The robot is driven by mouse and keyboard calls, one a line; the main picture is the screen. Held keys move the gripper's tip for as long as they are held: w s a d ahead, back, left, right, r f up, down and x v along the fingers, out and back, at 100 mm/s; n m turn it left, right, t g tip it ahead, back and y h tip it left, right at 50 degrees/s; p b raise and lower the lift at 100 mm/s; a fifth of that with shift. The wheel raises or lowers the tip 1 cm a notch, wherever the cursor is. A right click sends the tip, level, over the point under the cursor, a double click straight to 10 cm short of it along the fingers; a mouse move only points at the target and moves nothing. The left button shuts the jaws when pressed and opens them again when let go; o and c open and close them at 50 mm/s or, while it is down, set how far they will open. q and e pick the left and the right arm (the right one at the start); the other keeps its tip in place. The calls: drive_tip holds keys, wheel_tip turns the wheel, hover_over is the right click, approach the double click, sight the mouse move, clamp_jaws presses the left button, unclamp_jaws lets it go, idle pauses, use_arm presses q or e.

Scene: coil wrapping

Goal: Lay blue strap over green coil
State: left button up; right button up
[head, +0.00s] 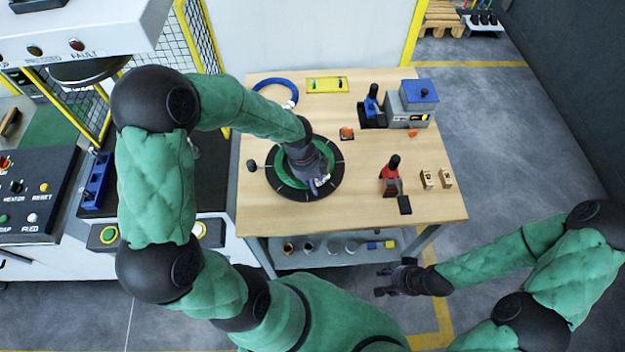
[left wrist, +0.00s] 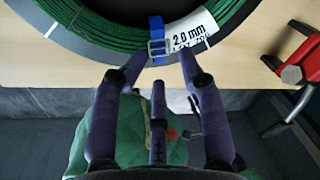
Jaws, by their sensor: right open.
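The green coil (head: 283,179) lies on a round black disc on the table, and its wire turns (left wrist: 100,28) fill the top of the left wrist view. A blue strap (left wrist: 156,27) with a metal buckle crosses the coil's near side, next to a white "2.0 mm" label (left wrist: 192,34). My left gripper (head: 320,182) is over the coil's near right edge. In the left wrist view its fingers (left wrist: 160,62) stand on both sides of the strap's lower end; I cannot tell whether they grip it. My right gripper (head: 381,281) is open and empty, in front of the table.
A blue ring (head: 268,84) and a yellow tray (head: 327,85) lie at the back of the wooden table (head: 350,150). A grey machine (head: 408,103) stands back right. A red-and-black tool (head: 391,176) and small wooden blocks (head: 436,179) are at right. The front left tabletop is clear.

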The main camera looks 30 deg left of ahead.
sight(305, 186)
use_arm(q)
wheel_tip(305, 186, up, 12)
drive_tip(key=a, duration=0.2)
drive_tip(key=shift+s, duration=0.45)
drive_tip(key=shift+f, duration=0.15)
idle(0.4)
